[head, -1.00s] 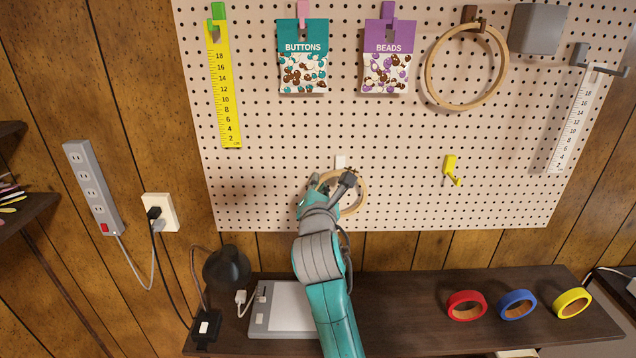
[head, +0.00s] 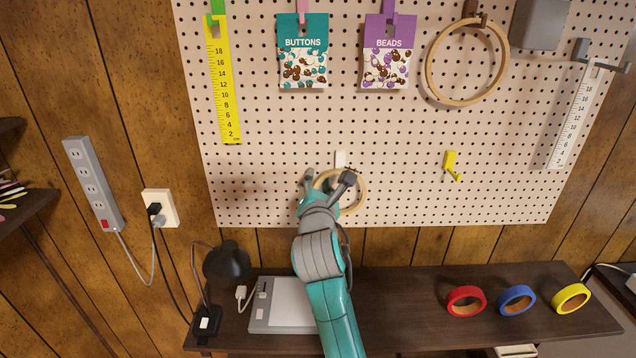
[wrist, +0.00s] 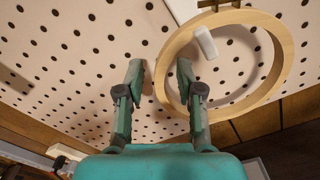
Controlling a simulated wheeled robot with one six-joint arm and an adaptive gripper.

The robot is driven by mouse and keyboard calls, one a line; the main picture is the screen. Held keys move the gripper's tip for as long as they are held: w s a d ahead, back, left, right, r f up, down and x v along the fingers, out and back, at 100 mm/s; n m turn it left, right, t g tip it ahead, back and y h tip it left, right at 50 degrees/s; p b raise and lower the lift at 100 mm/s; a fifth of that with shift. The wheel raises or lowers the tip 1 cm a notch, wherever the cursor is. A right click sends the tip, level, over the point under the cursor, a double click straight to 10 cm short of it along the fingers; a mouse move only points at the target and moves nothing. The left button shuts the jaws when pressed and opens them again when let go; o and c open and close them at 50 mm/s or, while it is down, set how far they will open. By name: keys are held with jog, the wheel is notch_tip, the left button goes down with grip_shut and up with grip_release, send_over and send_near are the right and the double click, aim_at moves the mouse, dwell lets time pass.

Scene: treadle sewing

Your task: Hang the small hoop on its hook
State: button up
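The small wooden hoop (head: 362,192) is against the pegboard, just below the white hook (head: 341,158). In the wrist view the hoop (wrist: 283,75) is at the right, and the white hook's prong (wrist: 205,42) shows inside the ring near its top. The hoop appears to hang on the hook, though the contact is hard to see. My gripper (head: 329,180) is at the hoop's left side. In the wrist view my gripper (wrist: 160,78) is open, its fingers apart on either side of the hoop's left rim, with a gap at the left finger.
A larger hoop (head: 431,80), a buttons packet (head: 303,72), a beads packet (head: 387,70) and a yellow ruler (head: 222,95) hang above. A yellow hook (head: 451,165) is empty at right. A black lamp (head: 227,263) and tape rolls (head: 466,300) stand on the shelf (head: 400,310).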

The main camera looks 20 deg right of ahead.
jog(key=v, duration=1.2)
dwell(0.6)
jog(key=s+f+m+g+y, duration=0.1)
jog(key=s+f+m+y, duration=0.3)
jog(key=s+f, duration=0.7)
jog(key=s+f+m+y, duration=0.1)
jog(key=s+f+m, duration=0.5)
jog(key=s+f, duration=0.5)
jog(key=s+d+f+m, duration=0.1)
jog(key=s+f+m, duration=0.1)
jog(key=s+m, duration=0.6)
jog(key=s+d+f+m+g, duration=0.1)
jog(key=s+m, duration=0.6)
jog(key=s, duration=0.9)
jog(key=shift+f+m+y, duration=0.3)
jog(key=shift+f+m, duration=0.05)
jog(key=shift+m, duration=0.05)
